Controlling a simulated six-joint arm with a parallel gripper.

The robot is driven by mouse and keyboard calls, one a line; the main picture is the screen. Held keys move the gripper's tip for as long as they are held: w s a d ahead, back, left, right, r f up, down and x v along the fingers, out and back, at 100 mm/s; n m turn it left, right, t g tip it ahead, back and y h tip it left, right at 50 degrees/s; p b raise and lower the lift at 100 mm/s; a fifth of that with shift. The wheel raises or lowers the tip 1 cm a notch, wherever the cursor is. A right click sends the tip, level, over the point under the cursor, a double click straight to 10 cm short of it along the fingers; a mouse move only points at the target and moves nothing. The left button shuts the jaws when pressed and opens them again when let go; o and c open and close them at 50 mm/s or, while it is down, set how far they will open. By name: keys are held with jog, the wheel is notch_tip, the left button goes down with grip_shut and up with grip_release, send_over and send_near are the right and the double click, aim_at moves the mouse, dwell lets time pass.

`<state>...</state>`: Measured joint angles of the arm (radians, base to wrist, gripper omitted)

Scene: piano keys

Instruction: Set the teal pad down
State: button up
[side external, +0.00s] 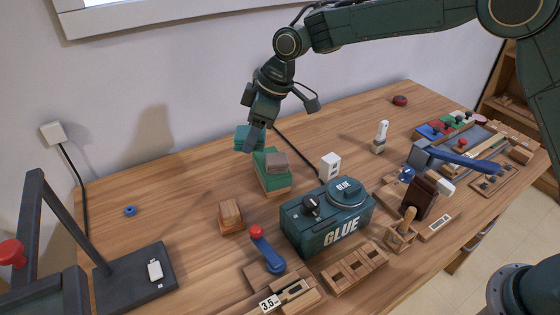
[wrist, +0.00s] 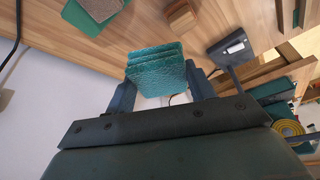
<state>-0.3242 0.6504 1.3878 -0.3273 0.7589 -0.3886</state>
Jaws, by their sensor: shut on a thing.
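The teal pad (wrist: 157,68) is a thick, rough-textured, layered block held between the two fingers of my gripper (wrist: 160,84) in the wrist view. In the side view the teal pad (side external: 242,138) shows at the tip of my gripper (side external: 252,134), partly hidden by a finger. It appears held above the bench, behind and left of a green-topped wooden block (side external: 271,183). A grey-brown pad (side external: 277,162) lies on that block. The same block (wrist: 88,18) and pad (wrist: 101,8) show at the upper left of the wrist view, apart from the teal pad.
A small wooden block (side external: 230,215), a teal GLUE box (side external: 327,222) and a white box (side external: 330,167) stand nearby. A black stand (side external: 136,279) is at the front left. The wooden bench (side external: 170,205) is mostly clear on the left, around a blue ring (side external: 130,211).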

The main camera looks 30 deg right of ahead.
jog(key=w+d+m+t, duration=0.1)
jog(key=w+d+m, duration=0.3)
jog(key=d, duration=1.2)
jog(key=m+h, duration=0.2)
jog(key=m, duration=0.1)
send_over(340, 150)
jog(key=s, duration=0.1)
jog(key=shift+t, duration=0.3)
jog(key=shift+s+d+f, duration=0.1)
jog(key=shift+d+f, duration=0.05)
jog(key=shift+f, duration=4.8)
jog(key=shift+d+f, duration=0.1)
jog(key=shift+f, duration=4.85)
jog(key=shift+f, duration=0.1)
jog(key=o, duration=1)
jog(key=shift+v, duration=6.1)
jog(key=shift+a, duration=0.1)
